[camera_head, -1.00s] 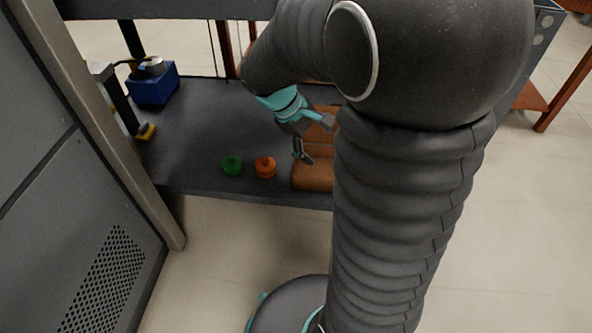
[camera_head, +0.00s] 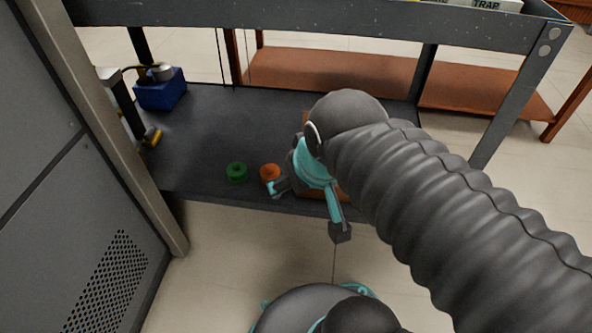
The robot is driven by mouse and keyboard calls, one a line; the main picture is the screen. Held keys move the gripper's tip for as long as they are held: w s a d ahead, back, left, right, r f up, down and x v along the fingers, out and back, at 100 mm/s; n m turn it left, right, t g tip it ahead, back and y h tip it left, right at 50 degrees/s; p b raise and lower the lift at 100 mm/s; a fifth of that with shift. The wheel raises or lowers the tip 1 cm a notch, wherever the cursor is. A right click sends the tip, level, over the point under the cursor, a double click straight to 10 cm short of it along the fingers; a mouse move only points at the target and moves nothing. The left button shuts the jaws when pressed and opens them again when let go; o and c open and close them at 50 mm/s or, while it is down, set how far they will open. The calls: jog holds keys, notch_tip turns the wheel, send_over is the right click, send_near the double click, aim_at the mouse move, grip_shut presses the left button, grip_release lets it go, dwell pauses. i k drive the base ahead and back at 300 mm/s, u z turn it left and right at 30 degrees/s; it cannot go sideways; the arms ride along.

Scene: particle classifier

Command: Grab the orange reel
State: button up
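The orange reel (camera_head: 269,172) sits on the dark shelf near its front edge, just right of a green reel (camera_head: 237,172). My gripper (camera_head: 308,212) is just right of and in front of the orange reel. Its two fingers are spread wide: one fingertip shows beside the lower edge of the reel, the other hangs lower right past the shelf's front edge. Nothing shows between the fingers. Whether the left finger touches the reel I cannot tell. My arm comes in from the right.
A brown-orange box (camera_head: 318,193) lies on the shelf behind my gripper, mostly hidden. A blue block with a metal device (camera_head: 160,92) stands at the back left. A grey cabinet (camera_head: 75,200) flanks the left. The shelf (camera_head: 205,125) is clear behind the reels.

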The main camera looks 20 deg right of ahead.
aim_at(268, 171)
jog(key=z, duration=1.1)
jog(key=i, duration=0.4)
jog(key=u, duration=2.5)
